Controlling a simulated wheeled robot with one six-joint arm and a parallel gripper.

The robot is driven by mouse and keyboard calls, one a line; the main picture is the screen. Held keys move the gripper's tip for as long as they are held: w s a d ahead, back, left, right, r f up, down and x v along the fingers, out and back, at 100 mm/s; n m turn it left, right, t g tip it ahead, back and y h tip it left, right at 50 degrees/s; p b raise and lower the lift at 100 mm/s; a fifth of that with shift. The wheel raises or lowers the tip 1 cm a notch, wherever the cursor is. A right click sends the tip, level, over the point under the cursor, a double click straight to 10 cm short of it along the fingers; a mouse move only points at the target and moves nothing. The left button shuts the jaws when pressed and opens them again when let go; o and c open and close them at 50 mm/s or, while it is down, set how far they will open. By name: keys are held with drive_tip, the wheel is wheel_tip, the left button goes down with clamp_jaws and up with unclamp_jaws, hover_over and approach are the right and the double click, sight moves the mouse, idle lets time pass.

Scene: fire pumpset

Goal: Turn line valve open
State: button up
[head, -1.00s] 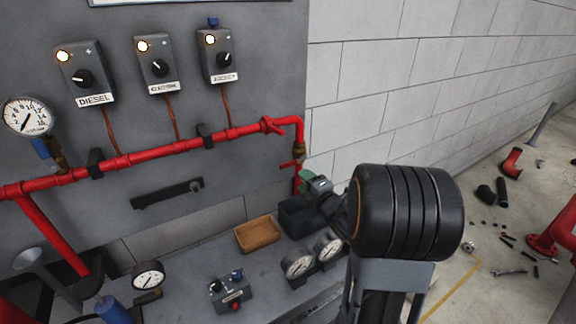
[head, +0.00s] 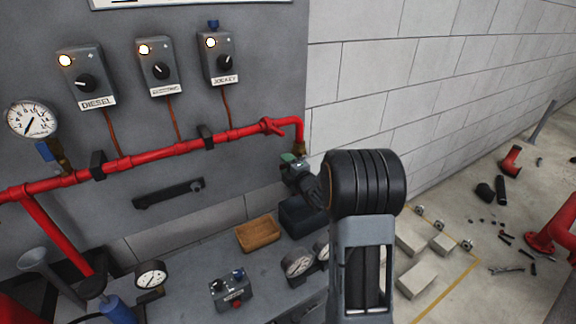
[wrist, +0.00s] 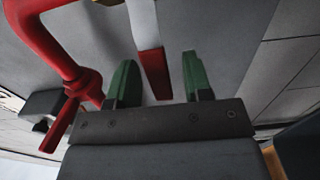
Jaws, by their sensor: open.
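The line valve sits below the right-hand bend of the red pipe (head: 230,134). In the head view my gripper (head: 291,161) is at the valve and mostly hides it; a brass fitting (head: 300,147) shows just above. In the wrist view a flat lever with a pale shank and red end (wrist: 154,72), apparently the valve handle, appears between my gripper's (wrist: 159,60) two green fingers. The fingers are apart, with a visible gap on each side of the lever. I cannot tell how deep the lever lies between them.
The grey panel (head: 200,60) stands close behind the pipe. In the wrist view a red pipe bend (wrist: 45,35) is near the left finger. Below are a wooden tray (head: 258,234), a dark box (head: 303,214) and gauges (head: 299,262). Loose parts lie on the floor at right.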

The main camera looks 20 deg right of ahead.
clamp_jaws()
drive_tip(key=shift+w, duration=0.1)
idle(0.5)
